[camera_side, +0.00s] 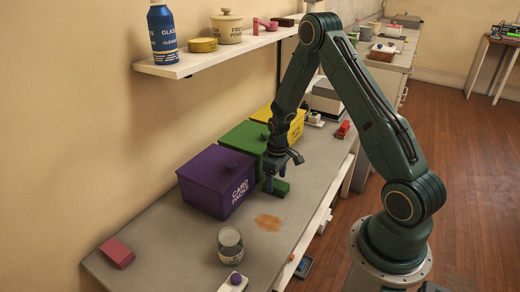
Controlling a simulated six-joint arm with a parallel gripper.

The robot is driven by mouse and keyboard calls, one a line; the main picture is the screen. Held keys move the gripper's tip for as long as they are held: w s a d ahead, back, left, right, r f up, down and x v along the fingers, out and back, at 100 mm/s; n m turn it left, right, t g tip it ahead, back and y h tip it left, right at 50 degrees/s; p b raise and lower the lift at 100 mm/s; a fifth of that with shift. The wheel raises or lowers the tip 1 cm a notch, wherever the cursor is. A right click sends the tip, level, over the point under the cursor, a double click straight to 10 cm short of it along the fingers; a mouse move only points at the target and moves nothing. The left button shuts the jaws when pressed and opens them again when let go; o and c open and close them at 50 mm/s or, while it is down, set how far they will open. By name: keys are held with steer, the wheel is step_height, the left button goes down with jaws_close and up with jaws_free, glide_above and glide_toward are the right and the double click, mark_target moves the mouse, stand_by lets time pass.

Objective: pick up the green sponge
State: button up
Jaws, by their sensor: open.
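The green sponge (282,188) is a small green block on the grey counter, just right of the purple box. My gripper (281,174) points down right at the sponge, with its fingers spread apart. One finger comes down at the sponge's left end and hides part of it. I cannot tell whether the fingers touch it.
A purple box (213,184) labelled card packs, a green box (243,139) and a yellow box (291,122) line the wall close to my gripper. An orange-brown stain (268,222), a glass jar (230,245) and a pink block (117,252) are nearer. A shelf (185,65) hangs above.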

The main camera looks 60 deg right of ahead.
mark_target(276, 183)
steer(key=shift+f, duration=1.45)
steer(key=c, duration=1.1)
steer(key=shift+o, duration=0.2)
steer(key=shift+r, duration=0.1)
step_height(276, 183, up, 20)
